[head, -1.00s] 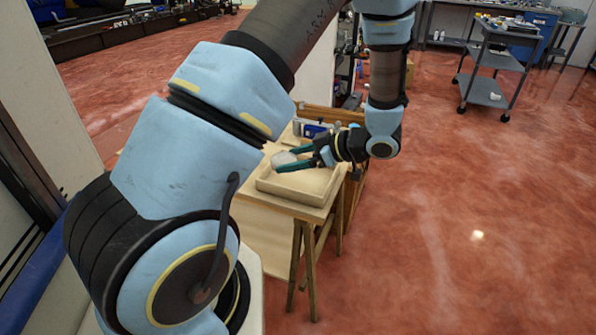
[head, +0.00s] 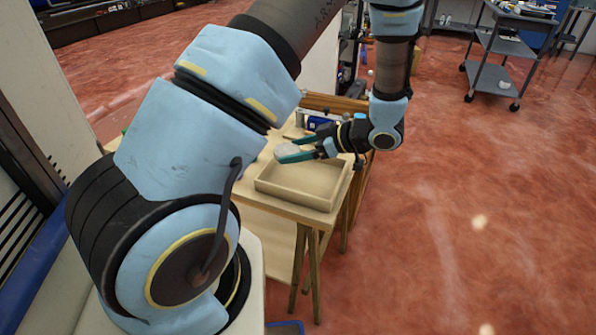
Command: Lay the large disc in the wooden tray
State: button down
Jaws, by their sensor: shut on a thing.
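My gripper (head: 296,152) is shut on a pale whitish-grey disc (head: 287,149), held between its teal fingers. The disc is small in the view and its far edge is partly hidden by the fingers. The wooden tray (head: 291,198) lies on the table as a shallow, light-wood box with low walls. Its visible floor looks empty. My gripper and the disc are over the back left part of the tray in the picture; the exact height above it cannot be told.
The tray stands on a wooden trestle table (head: 258,192). A blue item (head: 318,122) sits behind my gripper at the table's back. A grey cart (head: 493,72) stands far off at the upper right. The red floor on the right is clear.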

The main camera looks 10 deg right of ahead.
jog(key=shift+f+p, duration=0.3)
jog(key=shift+f, duration=2.6)
jog(key=shift+f, duration=0.1)
grip_release()
